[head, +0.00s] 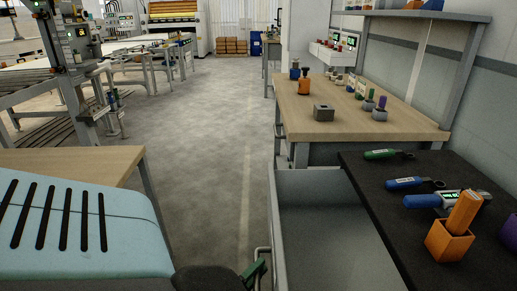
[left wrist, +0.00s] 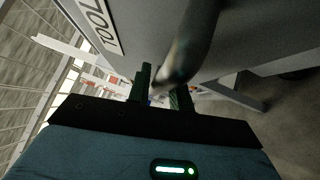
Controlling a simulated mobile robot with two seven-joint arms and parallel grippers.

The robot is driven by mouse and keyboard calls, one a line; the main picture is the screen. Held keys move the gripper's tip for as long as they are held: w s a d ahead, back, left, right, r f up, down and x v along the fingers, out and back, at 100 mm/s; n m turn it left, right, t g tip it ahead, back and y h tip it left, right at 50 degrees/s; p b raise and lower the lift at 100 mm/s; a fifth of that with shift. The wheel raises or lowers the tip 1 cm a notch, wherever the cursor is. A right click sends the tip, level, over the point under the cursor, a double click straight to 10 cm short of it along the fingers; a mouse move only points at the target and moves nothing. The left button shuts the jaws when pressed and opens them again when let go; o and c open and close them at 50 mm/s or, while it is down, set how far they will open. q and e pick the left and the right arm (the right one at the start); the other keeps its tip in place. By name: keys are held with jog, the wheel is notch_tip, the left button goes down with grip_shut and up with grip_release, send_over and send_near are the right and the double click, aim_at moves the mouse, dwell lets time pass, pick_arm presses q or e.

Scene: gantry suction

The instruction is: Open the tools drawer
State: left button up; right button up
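The tools drawer (head: 322,182) stands pulled out at the lower centre right of the head view, and its grey inside looks empty where I can see it. Its front shows in the left wrist view with a partly cut-off label (left wrist: 97,22) that begins "TOOL". The bar handle (left wrist: 190,45) crosses the left wrist view from the top to the fingers. My left gripper (head: 256,271) is at the handle. Its green fingers in the left wrist view (left wrist: 163,88) stand close together on either side of the bar and look shut on it. My right gripper is in neither view.
A wooden bench (head: 345,117) with small holders stands beyond. A wooden table (head: 85,163) is at left. The grey floor (head: 205,130) between is clear.

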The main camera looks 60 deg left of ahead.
pick_arm(q)
jog(key=o, duration=0.3)
jog(key=v, duration=0.8)
jog(key=shift+w, duration=0.1)
dwell(0.4)
